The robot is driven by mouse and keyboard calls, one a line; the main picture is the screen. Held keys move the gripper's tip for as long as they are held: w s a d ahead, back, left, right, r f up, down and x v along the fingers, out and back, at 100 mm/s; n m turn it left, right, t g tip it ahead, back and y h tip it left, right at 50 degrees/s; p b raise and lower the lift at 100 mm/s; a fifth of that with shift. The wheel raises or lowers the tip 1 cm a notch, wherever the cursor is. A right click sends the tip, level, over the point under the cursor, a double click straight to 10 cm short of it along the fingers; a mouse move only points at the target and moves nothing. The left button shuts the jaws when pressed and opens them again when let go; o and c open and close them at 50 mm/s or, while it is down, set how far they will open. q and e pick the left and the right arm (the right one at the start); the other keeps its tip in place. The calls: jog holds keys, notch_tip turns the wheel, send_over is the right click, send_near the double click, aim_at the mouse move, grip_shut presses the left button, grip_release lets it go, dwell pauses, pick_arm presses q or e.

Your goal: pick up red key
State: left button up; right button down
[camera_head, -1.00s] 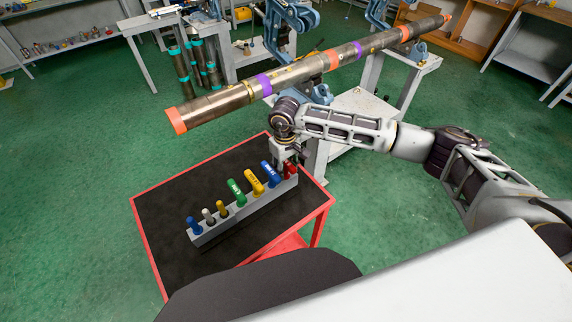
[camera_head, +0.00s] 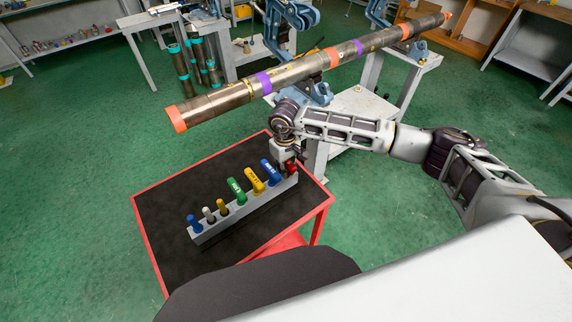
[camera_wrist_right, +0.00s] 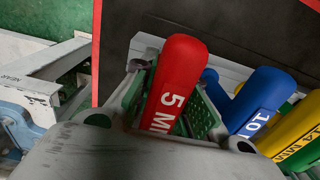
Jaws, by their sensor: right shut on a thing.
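The red key (camera_head: 290,166) stands at the right end of a grey rack (camera_head: 240,212) on the black-topped cart. In the right wrist view the red key (camera_wrist_right: 174,82) lies between the green-padded fingers, its white "5 M" lettering partly hidden by the gripper body. My right gripper (camera_head: 286,163) is shut on the red key at the rack. The key's lower end is hidden, so I cannot tell whether it has left its slot. My left gripper is not in view.
Blue (camera_head: 271,172), yellow (camera_head: 254,181) and green (camera_head: 237,191) keys stand in the rack beside the red one, with smaller ones farther left. A long pipe (camera_head: 300,70) in vises lies behind my arm. The cart's left side (camera_head: 165,200) is clear.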

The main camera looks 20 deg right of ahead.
dwell(0.3)
jog(key=shift+r+b, duration=0.95)
jog(key=shift+r, duration=4.05)
jog(key=shift+f, duration=0.1)
